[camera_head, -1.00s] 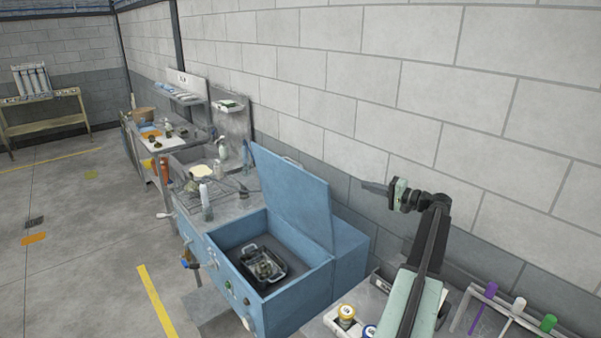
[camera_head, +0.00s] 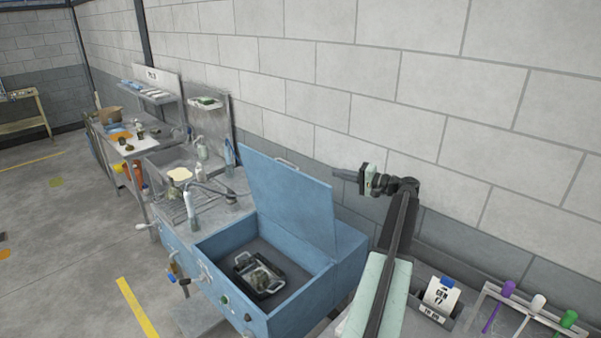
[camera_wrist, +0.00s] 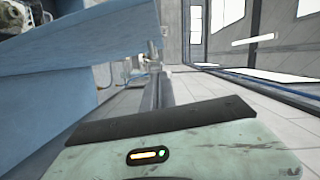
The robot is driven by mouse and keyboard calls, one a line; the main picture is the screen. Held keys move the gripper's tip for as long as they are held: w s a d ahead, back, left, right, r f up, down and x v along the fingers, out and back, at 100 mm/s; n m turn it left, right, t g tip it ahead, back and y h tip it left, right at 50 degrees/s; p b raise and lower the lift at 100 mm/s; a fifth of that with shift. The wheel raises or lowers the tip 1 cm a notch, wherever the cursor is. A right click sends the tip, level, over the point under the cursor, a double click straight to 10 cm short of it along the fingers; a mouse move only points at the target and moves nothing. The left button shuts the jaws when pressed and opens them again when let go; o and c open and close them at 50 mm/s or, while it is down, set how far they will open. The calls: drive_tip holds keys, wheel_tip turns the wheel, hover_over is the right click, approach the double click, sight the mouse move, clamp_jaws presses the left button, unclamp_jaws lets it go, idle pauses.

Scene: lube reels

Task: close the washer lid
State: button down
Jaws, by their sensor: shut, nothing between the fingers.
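The blue washer (camera_head: 292,311) stands right of the sink counter. Its lid (camera_head: 288,195) is raised, tilted up at the back, with a handle (camera_head: 285,162) at its top edge. A wire basket with dark parts (camera_head: 261,278) sits inside the open tub. My gripper (camera_head: 338,175) is shut and empty, at the lid's right, near its upper edge and close to the wall; I cannot tell the exact gap.
A sink counter with bottles (camera_head: 190,208) adjoins the washer on the left. A rack with purple, white and green handled tools (camera_head: 530,305) and a labelled card holder (camera_head: 437,300) are at lower right. Open floor lies to the left. The block wall is behind.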

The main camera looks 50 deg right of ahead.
drive_tip(key=w+a+f+b, duration=0.1)
drive_tip(key=w+a, duration=0.4)
drive_tip(key=w, duration=0.5)
drive_tip(key=shift+w+a, duration=0.2)
drive_tip(key=shift+a, duration=0.1)
